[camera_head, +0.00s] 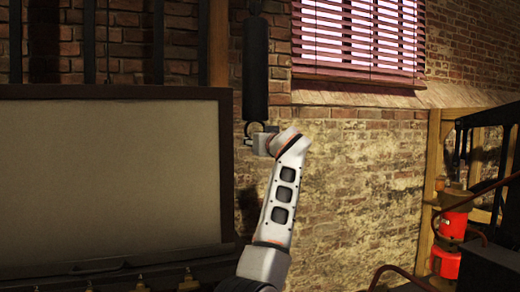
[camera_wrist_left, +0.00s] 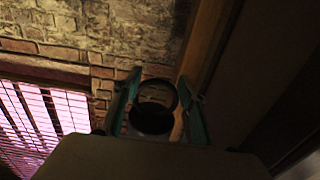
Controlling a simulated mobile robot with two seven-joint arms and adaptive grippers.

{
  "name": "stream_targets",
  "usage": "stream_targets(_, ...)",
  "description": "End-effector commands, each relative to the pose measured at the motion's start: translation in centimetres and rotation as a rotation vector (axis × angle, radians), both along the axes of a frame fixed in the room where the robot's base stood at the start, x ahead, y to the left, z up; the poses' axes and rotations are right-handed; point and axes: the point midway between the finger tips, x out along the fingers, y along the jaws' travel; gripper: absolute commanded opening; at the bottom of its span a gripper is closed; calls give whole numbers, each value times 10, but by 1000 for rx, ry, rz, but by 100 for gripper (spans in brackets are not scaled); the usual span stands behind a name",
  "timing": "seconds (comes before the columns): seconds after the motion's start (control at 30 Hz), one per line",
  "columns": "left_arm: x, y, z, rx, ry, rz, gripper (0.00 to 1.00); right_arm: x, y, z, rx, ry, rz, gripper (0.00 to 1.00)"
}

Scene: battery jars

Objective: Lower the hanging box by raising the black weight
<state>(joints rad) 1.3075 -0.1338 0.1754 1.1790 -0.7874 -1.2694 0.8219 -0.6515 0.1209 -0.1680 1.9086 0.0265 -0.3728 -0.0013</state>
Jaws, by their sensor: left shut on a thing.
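The black weight (camera_head: 255,70) is a long dark cylinder hanging upright against the brick wall in the head view. A metal ring (camera_head: 250,127) sits at its lower end. My left gripper (camera_head: 258,131) is at this ring, directly under the weight, and is shut on it. In the left wrist view the ring (camera_wrist_left: 171,84) lies between the two teal-edged fingers, with a dark round shape (camera_wrist_left: 150,119) beside it. The fingers' exact contact with the ring is too dark to make out. I cannot identify the hanging box in either view. My right gripper is not in view.
A large dark-framed beige panel (camera_head: 110,185) fills the left. Dark vertical bars and a wooden post (camera_head: 219,45) stand behind it. A window with blinds (camera_head: 360,40) is at upper right. Red and black equipment (camera_head: 452,225) stands at far right. The wall right of my arm is clear.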

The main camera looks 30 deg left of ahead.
Motion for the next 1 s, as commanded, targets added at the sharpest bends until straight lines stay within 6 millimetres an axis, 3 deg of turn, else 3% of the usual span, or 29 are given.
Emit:
stream_targets(0.03, -3, 0, 20, 12, -30, -6, 3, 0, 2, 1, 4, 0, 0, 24)
stream_targets(0.43, -5, 1, 25, 18, -35, -3, 3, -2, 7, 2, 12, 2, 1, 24)
stream_targets(0.47, -5, 1, 25, 17, -34, -3, 50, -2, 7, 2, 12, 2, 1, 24)
stream_targets(0.5, -5, 1, 26, 17, -35, -3, 57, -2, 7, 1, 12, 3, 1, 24)
stream_targets(0.83, -3, 1, 19, 10, -25, -4, 57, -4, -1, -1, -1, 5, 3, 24)
stream_targets(1.0, -3, 1, 33, 9, -26, -5, 57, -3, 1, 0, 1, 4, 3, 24)
